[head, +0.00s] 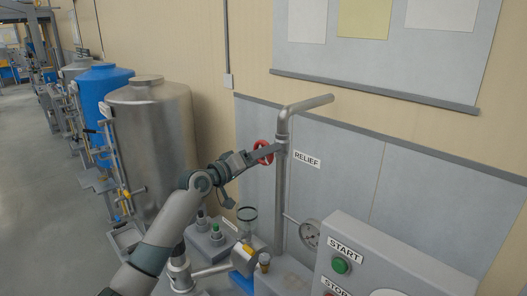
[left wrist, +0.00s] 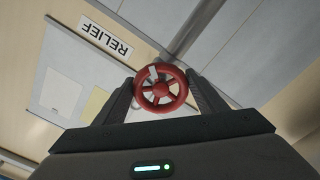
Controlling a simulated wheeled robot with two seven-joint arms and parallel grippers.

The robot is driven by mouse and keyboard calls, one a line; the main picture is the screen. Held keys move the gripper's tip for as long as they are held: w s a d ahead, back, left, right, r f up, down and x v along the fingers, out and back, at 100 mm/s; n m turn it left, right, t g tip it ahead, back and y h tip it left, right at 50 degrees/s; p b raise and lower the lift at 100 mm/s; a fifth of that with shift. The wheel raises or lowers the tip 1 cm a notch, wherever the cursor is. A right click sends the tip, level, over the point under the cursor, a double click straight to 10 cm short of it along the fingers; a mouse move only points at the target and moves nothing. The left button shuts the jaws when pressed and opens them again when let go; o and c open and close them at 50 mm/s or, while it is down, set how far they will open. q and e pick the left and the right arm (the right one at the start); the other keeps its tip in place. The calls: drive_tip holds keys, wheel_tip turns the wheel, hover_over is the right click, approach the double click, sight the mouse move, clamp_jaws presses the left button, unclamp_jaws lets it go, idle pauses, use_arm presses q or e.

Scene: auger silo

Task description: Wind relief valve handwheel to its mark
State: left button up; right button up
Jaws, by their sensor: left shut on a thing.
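The red relief valve handwheel (head: 262,152) is on the grey vertical pipe (head: 281,200), beside the RELIEF label (head: 307,159). In the left wrist view the handwheel (left wrist: 160,89) shows face-on, with spokes and a pale mark near the top of its rim. My left gripper (head: 255,156) is at the handwheel; in the left wrist view its two dark fingers (left wrist: 160,92) stand on either side of the rim, shut on it. The fingers partly cover the wheel in the head view. My right gripper is not in view.
A control box with a green START button (head: 340,265) stands at the lower right, near a round gauge (head: 310,233). A steel tank (head: 150,140) and a blue tank (head: 100,95) stand at left.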

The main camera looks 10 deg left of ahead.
use_arm(q)
drive_tip(key=shift+n+p, duration=0.6)
drive_tip(key=shift+n, duration=0.6)
drive_tip(key=o, duration=1.1)
drive_tip(key=shift+s, duration=0.1)
drive_tip(key=b+v, duration=0.6)
drive_tip(key=v, duration=1.1)
drive_tip(key=shift+s+a, duration=0.1)
drive_tip(key=shift+s, duration=0.05)
